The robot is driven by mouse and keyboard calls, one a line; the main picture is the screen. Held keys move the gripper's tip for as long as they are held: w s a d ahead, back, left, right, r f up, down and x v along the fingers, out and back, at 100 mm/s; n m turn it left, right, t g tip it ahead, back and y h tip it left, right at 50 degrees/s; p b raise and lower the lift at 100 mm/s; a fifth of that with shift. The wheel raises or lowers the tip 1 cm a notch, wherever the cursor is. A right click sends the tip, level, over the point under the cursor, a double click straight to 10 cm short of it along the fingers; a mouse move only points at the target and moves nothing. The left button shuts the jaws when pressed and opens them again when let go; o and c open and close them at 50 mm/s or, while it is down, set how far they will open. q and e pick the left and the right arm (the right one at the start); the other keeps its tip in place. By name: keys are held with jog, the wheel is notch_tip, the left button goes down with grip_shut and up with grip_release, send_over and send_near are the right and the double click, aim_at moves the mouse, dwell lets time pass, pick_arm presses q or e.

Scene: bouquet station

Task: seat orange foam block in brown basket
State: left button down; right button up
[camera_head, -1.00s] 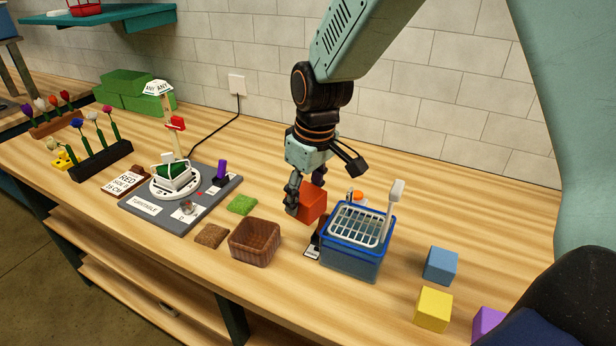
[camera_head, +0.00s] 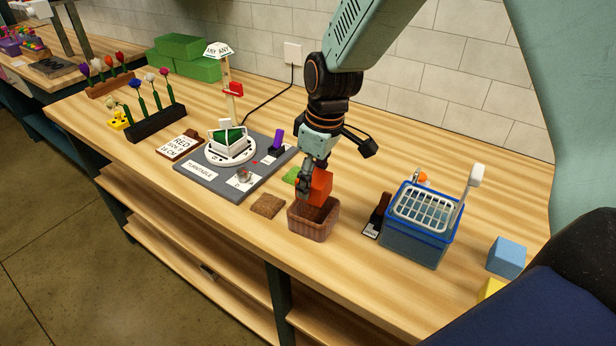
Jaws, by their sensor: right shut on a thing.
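The orange foam block (camera_head: 321,187) is held in my right gripper (camera_head: 312,188), over the brown basket (camera_head: 313,226). The block's lower part overlaps the basket's back opening in the picture. I cannot tell whether it touches the basket. The brown basket stands upright on the wooden table near its front edge, and its visible inside looks empty. My right gripper is shut on the block from above, with one finger at its left side; the other finger is partly hidden. My left gripper is not in view.
A blue bin with a white rack (camera_head: 418,224) stands right of the basket. The grey turntable board (camera_head: 218,184) is further left. A blue block (camera_head: 506,257) sits at the right.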

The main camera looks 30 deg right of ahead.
jog(key=shift+d+f+b, duration=0.25)
jog(key=shift+f+b, duration=0.2)
jog(key=shift+f, duration=0.15)
jog(key=shift+s+a+f+b, duration=0.15)
jog(key=shift+a+f+b, duration=0.25)
jog(key=shift+f+b, duration=0.5)
jog(key=shift+b, duration=0.25)
jog(key=shift+d+f+b, duration=0.15)
jog(key=shift+f+b, duration=0.15)
jog(key=shift+w+d+f, duration=0.1)
jog(key=shift+w+f, duration=0.1)
jog(key=shift+f, duration=0.2)
jog(key=shift+s+a, duration=0.15)
jog(key=shift+a, duration=0.05)
jog(key=shift+d, duration=0.2)
jog(key=shift+a+p, duration=0.25)
jog(key=shift+p, duration=0.15)
